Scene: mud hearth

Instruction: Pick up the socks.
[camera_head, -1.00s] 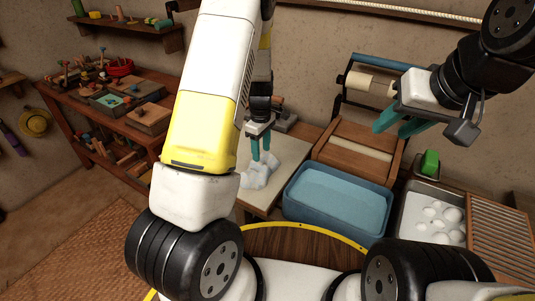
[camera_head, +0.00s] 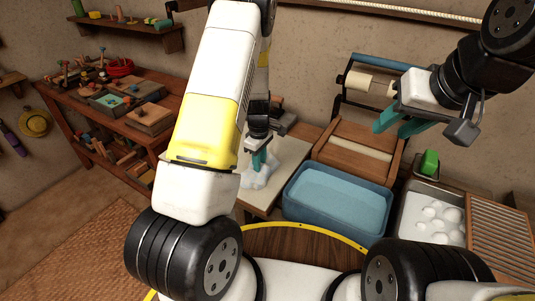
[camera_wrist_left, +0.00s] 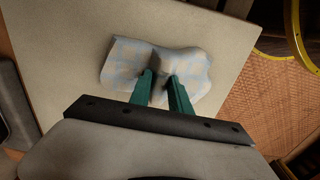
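The socks (camera_wrist_left: 190,70) are pale blue and white cloth, lying in a crumpled heap on a light board. In the head view the socks (camera_head: 257,181) show beside my left arm, which partly hides them. My left gripper (camera_wrist_left: 159,75) has its teal fingertips down at the middle of the socks, close together with a bunched fold of cloth between them. In the head view the left gripper (camera_head: 259,161) points down onto the cloth. My right gripper (camera_head: 400,126) is open and empty, raised in front of the wooden roller frame.
A blue basin (camera_head: 336,200) stands right of the light board (camera_head: 288,161). Further right are a tray of white suds (camera_head: 434,216), a green block (camera_head: 429,162) and a ribbed washboard (camera_head: 499,243). A wooden toy bench (camera_head: 120,110) stands at the left.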

